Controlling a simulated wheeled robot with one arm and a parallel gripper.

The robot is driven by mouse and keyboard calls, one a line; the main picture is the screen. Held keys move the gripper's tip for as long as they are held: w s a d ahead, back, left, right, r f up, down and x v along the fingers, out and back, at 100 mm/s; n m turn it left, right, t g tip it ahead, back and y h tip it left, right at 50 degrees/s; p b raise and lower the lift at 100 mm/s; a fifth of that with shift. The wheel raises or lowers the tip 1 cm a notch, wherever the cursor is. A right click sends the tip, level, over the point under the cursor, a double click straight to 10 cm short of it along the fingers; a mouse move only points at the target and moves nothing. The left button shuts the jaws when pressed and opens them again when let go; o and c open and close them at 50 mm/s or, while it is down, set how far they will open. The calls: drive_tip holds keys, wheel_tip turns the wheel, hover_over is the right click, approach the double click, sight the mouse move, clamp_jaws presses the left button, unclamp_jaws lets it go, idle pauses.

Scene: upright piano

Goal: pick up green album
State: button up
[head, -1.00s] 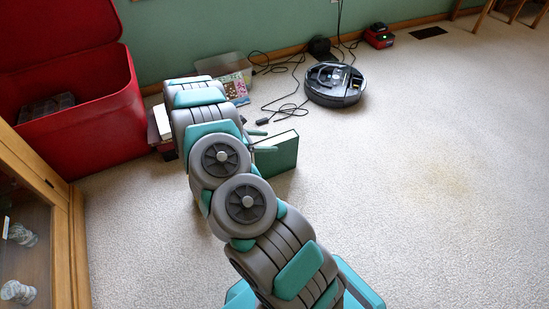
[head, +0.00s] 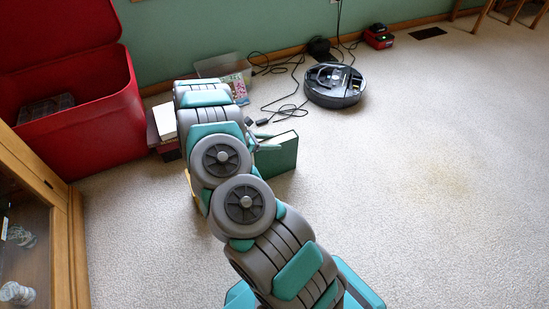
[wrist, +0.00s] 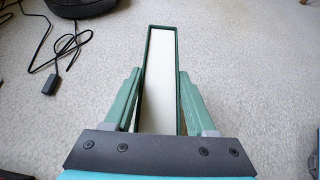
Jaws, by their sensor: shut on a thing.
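The green album (head: 278,155) stands upright on the carpet, in the middle of the head view, partly hidden behind my arm. In the wrist view the green album (wrist: 160,62) shows its green cover edges around a pale block of pages. My gripper (wrist: 160,76) has one finger on each side of the album and is shut on it. In the head view only part of my gripper (head: 262,140) shows at the album's upper left. I cannot tell whether the album is clear of the floor.
A red chest (head: 85,125) stands open at the left, with books (head: 163,125) beside it. A wood-framed glass cabinet (head: 25,235) is at the lower left. A black robot vacuum (head: 335,85) and cables (head: 290,108) lie beyond the album. The carpet to the right is clear.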

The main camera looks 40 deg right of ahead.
clamp_jaws()
drive_tip(key=shift+r, duration=0.2)
idle(0.4)
